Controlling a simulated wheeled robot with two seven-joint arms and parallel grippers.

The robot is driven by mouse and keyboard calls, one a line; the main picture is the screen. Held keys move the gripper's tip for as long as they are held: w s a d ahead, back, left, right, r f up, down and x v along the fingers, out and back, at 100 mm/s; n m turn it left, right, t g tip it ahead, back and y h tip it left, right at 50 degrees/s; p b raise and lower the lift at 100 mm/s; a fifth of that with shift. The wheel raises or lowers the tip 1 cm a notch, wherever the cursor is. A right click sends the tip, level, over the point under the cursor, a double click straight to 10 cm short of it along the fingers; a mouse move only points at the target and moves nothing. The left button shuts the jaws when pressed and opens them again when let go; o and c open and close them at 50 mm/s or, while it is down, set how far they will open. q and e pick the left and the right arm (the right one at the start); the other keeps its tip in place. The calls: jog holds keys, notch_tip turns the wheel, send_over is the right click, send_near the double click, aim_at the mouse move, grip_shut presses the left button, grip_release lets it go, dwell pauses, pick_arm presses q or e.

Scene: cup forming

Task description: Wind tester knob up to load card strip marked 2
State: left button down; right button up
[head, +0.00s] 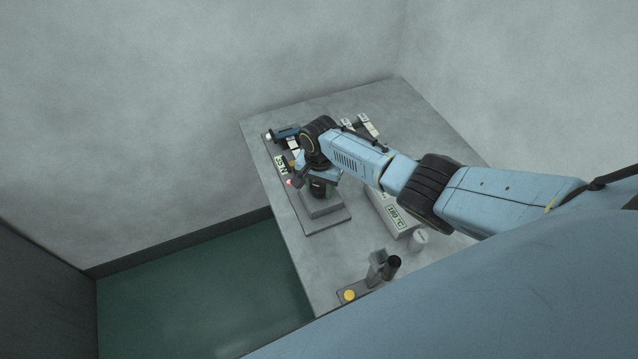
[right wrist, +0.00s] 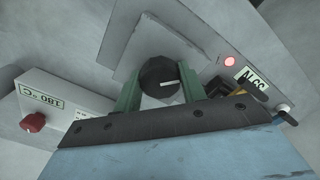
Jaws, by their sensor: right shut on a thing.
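The tester's round black knob (right wrist: 159,77) sits on a grey block in the right wrist view. Its white pointer line points right in that picture. My right gripper (right wrist: 160,92) has its green fingers on either side of the knob, shut on it. In the head view my right gripper (head: 320,186) is over the tester's grey base (head: 328,222), and my arm hides part of the tester. The tester's small display (head: 280,164) also shows in the right wrist view (right wrist: 252,84); its figures are hard to read. No strip marked 2 can be made out. My left gripper is not in view.
A red light (head: 289,182) glows by the display. A white box marked 180 °C (head: 396,213) has a red knob (right wrist: 33,122). A stand with a yellow button (head: 349,295) is at the near edge. Small white labelled pieces (head: 366,126) lie behind my arm.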

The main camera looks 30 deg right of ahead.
aim_at(319, 186)
jog(key=shift+d, duration=0.1)
dwell(0.3)
jog(key=o, duration=1)
jog(key=shift+r, duration=0.1)
jog(key=shift+r, duration=0.4)
jog(key=shift+r+p, duration=1.2)
jog(key=shift+r, duration=5)
